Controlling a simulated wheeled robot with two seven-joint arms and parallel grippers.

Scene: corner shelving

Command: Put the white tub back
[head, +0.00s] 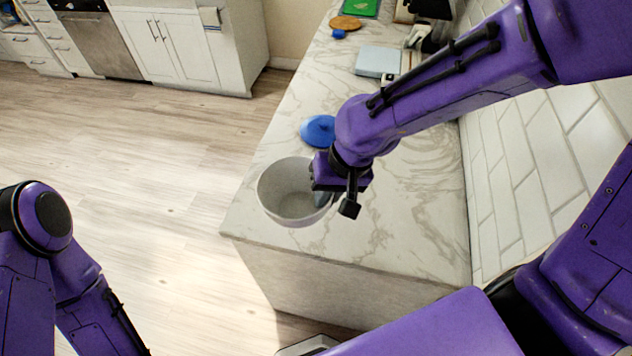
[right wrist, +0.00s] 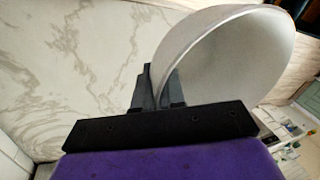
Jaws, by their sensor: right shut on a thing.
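The white tub (head: 272,190) is a round, open, empty-looking container at the near left part of the marble counter in the head view. My right gripper (head: 338,196) is shut on the tub's right rim, with one finger inside and one outside the wall. In the right wrist view the tub (right wrist: 235,60) fills the upper right, and the gripper (right wrist: 160,88) pinches its wall. I cannot tell whether the tub's base touches the counter. My left arm shows at the left of the head view, but its gripper is out of frame.
The marble counter (head: 410,215) is bare to the right of the tub, up to the white tiled wall (head: 545,150). A blue round object (head: 318,130) lies behind the tub. A pale blue box (head: 377,62) and a wooden disc (head: 345,23) are farther back.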

